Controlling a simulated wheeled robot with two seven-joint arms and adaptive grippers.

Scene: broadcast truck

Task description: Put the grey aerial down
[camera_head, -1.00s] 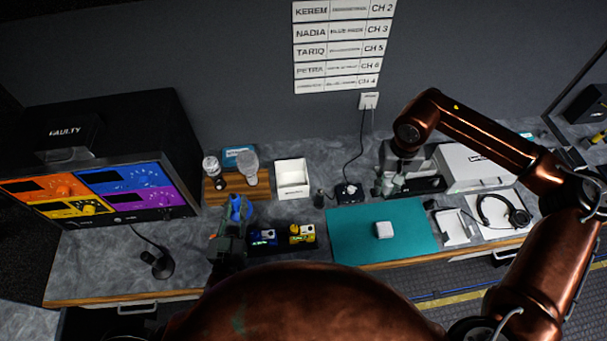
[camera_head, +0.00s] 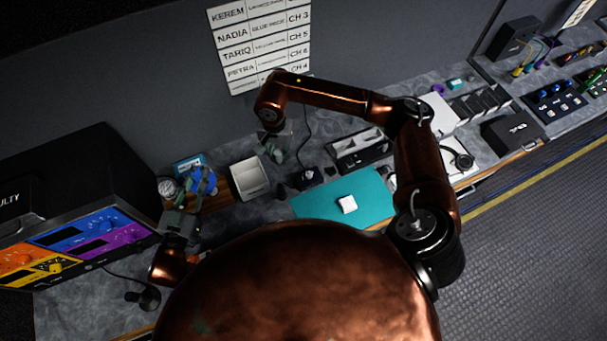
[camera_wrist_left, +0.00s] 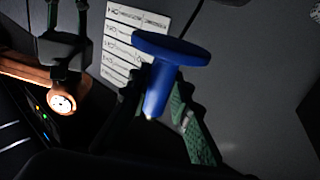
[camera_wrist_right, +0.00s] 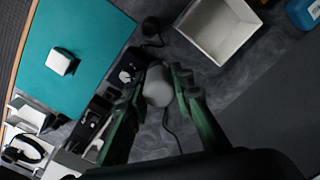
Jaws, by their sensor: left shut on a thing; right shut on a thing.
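My right gripper (camera_head: 277,148) is shut on the grey aerial, whose rounded grey end (camera_wrist_right: 158,86) shows between the fingertips in the right wrist view. In the head view it hangs over the worktop just right of the white open box (camera_head: 249,178); the aerial is hard to make out there. My left gripper (camera_head: 190,208) is shut on a blue mushroom-shaped aerial (camera_wrist_left: 168,62), which also shows in the head view (camera_head: 204,182), left of the white box.
A teal mat (camera_head: 320,207) with a white cube (camera_head: 347,204) lies right of the box. A black rack (camera_head: 360,150) stands behind the mat. The rack unit with coloured panels (camera_head: 85,240) is at the left.

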